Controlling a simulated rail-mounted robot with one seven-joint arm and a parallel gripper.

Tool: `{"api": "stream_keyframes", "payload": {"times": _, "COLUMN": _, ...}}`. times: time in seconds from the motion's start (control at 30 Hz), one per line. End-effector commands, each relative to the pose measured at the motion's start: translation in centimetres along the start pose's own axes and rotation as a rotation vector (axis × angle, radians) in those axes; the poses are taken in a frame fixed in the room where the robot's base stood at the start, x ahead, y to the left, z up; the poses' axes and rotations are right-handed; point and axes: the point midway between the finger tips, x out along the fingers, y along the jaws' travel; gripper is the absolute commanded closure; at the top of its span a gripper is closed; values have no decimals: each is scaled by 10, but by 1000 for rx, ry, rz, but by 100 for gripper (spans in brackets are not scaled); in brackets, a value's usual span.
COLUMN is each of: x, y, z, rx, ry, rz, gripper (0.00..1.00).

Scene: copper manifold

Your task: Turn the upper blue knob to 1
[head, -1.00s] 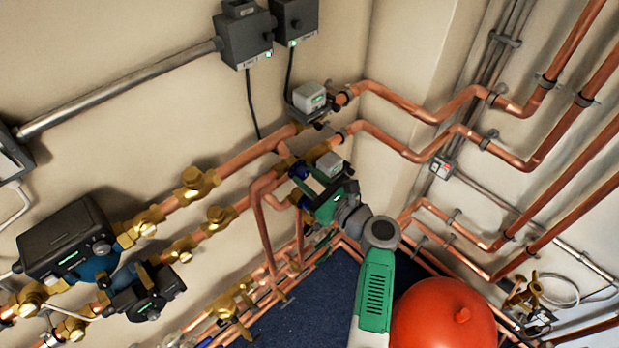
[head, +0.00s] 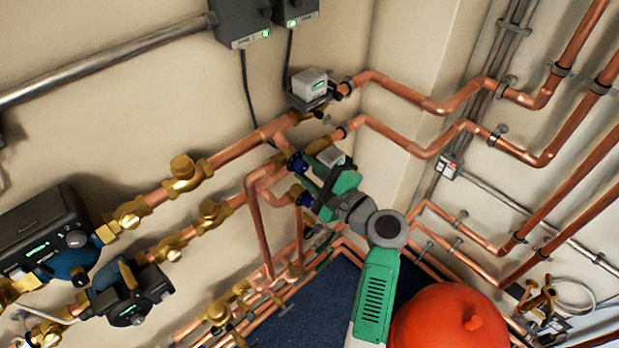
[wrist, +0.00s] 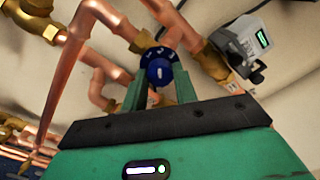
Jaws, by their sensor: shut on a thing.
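The upper blue knob (head: 296,162) sits on the copper pipework near the middle of the head view. It shows more clearly in the wrist view (wrist: 159,72), with a white mark on its face and a dark blue dial behind it. In the head view my gripper (head: 308,179) comes in from the lower right and partly hides the valve. A second, lower blue knob (head: 298,193) is close below.
Grey boxes with green displays sit above (head: 309,84) and just behind my gripper (head: 331,156). A copper pipe (head: 262,225) drops close on the left. A red tank (head: 448,318) stands right of my arm. Pumps (head: 45,235) are at far left.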

Motion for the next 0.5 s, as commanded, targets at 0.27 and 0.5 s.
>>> {"api": "stream_keyframes", "payload": {"times": 0.27, "x": 0, "y": 4, "z": -3, "rx": -255, "ry": -1, "rz": -1, "gripper": 94}}
{"api": "stream_keyframes", "payload": {"times": 0.5, "x": 0, "y": 3, "z": -2, "rx": -441, "ry": 0, "rz": -1, "gripper": 94}}
